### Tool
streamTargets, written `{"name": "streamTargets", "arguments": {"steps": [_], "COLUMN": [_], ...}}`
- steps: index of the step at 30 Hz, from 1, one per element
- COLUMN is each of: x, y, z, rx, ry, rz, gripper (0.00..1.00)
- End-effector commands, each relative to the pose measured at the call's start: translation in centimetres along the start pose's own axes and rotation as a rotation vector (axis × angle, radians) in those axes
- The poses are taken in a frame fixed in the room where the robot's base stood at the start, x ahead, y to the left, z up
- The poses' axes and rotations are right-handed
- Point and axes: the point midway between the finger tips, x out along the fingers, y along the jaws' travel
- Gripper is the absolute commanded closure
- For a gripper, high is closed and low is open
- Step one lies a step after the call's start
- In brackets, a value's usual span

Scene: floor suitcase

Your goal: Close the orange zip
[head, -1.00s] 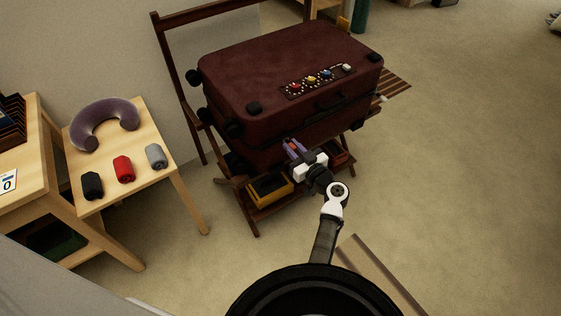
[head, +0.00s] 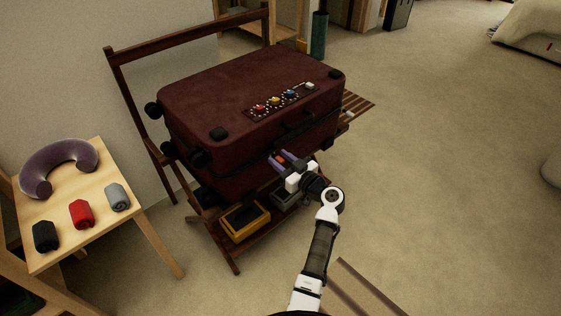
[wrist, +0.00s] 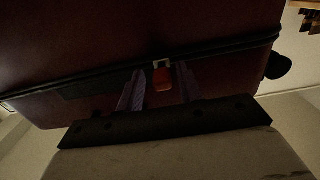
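A dark red suitcase (head: 250,95) lies flat on a wooden rack, with a dark zip seam around its side. The orange zip pull (wrist: 162,79) hangs from a pale metal slider on the front seam, near the middle of the wrist view. It also shows as a small orange spot in the head view (head: 281,160). My gripper (head: 278,157) is at the suitcase's front side. Its two purple fingers stand apart on either side of the pull, with gaps visible on both sides in the wrist view. The wrist view is dark, so any light contact is hard to tell.
The suitcase top has a panel with coloured knobs (head: 282,99). The rack (head: 160,155) has a lower shelf with a yellow bin (head: 245,221) and a grey bin (head: 287,198). A table (head: 75,200) at left holds a neck pillow and rolled cloths.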

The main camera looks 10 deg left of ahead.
Motion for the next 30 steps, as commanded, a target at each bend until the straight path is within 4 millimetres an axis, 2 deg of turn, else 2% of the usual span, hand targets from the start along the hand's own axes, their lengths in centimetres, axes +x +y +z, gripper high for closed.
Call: {"name": "streamTargets", "arguments": {"steps": [9, 13, 17, 24, 30], "x": [-0.2, -1.2, -3.6, -9.2, -12.6], "y": [-0.1, 0.0, 0.0, 0.0, 0.1], "z": [0.2, 0.3, 0.4, 0.3, 0.2], "rx": [0.001, 0.000, 0.001, 0.001, 0.001], "ry": [-0.002, -0.002, -0.002, -0.002, -0.001], "rz": [-0.001, 0.000, 0.002, 0.002, 0.002], "gripper": [0.60, 0.60, 0.60, 0.60, 0.60]}}
